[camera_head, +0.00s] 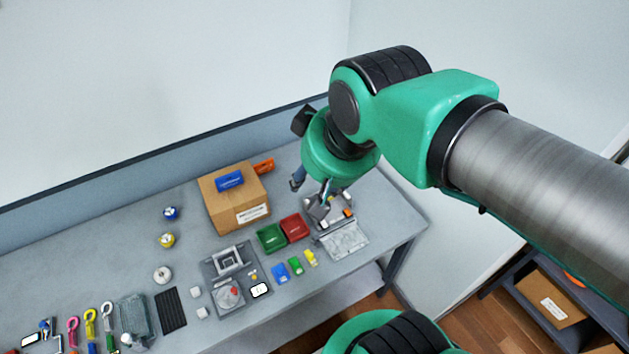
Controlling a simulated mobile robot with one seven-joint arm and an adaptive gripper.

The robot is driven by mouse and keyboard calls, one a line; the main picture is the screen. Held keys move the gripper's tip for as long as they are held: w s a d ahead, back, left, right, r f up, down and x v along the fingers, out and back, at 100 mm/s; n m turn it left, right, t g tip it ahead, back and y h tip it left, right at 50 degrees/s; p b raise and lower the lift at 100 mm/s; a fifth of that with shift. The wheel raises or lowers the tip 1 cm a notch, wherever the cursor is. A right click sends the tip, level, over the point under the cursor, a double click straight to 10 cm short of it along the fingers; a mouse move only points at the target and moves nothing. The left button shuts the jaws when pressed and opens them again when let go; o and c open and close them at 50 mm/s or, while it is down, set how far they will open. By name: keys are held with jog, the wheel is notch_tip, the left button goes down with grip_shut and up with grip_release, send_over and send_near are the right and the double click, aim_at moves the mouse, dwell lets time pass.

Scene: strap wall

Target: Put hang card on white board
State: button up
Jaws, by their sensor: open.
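My gripper (309,195) is open, pointing down over the right part of the table, just above a grey fixture holding small pieces. My wrist hides part of this area, and I see nothing held between the fingers. A pale, whitish flat board (345,239) lies at the fixture's front, near the table's right end. Small blue (280,272), green (296,265) and yellow (311,257) tag-like pieces lie left of it. A small white card-like piece with a black border (260,290) lies farther left. I cannot tell which piece is the hang card.
Green (271,238) and red (294,227) bins stand left of the fixture. A cardboard box (232,200) with a blue item (229,181) on top stands behind them. A grey fixture (228,297) and several small items fill the left. The table's back-left strip is clear.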

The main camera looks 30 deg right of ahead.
jog(key=shift+s+a+f+n, duration=0.15)
jog(key=shift+s+f, duration=0.1)
jog(key=shift+s, duration=0.2)
jog(key=shift+s+a+f+n, duration=0.1)
jog(key=shift+s+f+n, duration=0.1)
jog(key=shift+s, duration=0.25)
jog(key=shift+f, duration=0.1)
notch_tip(320, 180, down, 15)
jog(key=b, duration=1.4)
jog(key=shift+r+b, duration=0.2)
jog(key=shift+b, duration=0.2)
